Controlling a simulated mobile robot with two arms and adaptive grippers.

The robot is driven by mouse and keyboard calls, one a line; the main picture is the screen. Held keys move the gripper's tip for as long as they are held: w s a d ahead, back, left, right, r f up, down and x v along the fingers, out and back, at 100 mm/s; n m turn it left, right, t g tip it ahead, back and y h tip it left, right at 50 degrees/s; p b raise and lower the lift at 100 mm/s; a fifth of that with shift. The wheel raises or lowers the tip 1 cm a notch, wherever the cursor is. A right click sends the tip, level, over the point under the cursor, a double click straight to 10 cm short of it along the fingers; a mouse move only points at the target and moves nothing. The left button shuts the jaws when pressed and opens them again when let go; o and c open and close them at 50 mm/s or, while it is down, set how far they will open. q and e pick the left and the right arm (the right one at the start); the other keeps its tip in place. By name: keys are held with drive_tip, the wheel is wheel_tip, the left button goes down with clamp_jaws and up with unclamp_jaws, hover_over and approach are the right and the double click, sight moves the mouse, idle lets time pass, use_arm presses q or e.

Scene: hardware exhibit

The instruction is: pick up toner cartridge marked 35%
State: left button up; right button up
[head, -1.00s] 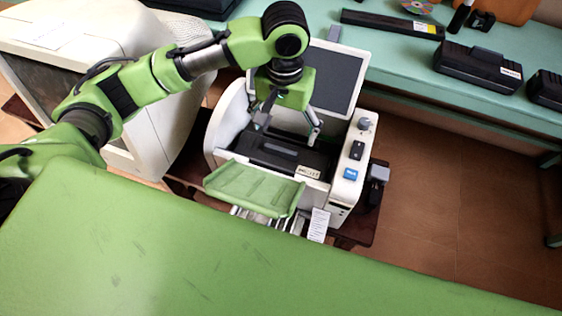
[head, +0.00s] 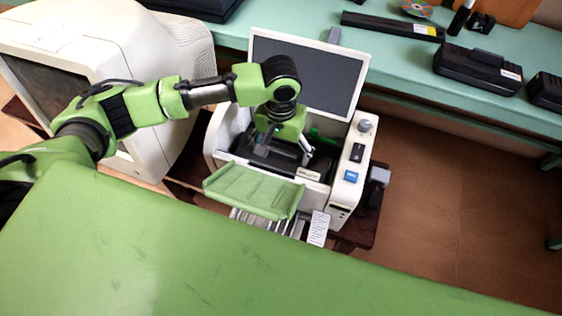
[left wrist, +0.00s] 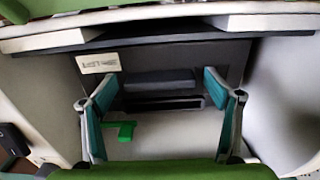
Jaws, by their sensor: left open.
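A black toner cartridge (head: 235,160) lies inside the open white printer (head: 345,188), with a pale label at its near right; the label is too small to read. In the left wrist view the cartridge (left wrist: 200,52) shows its dark top, a raised grip in the middle and the label, upside down. My left gripper (head: 284,152) is open and reaches down into the printer over the cartridge. In the left wrist view its fingers (left wrist: 162,90) stand apart on either side of the raised grip. I cannot tell whether they touch it. My right gripper is not in view.
The printer's lid (head: 305,72) stands raised behind my gripper, and a green front flap (head: 252,190) hangs open. A big white monitor (head: 110,50) stands at left. The teal bench (head: 400,75) holds a black cartridge (head: 478,68) and a long black one (head: 390,24).

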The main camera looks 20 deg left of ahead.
use_arm(q)
drive_tip(key=c, duration=2.2)
drive_tip(key=shift+w, duration=0.1)
drive_tip(key=shift+r, duration=0.15)
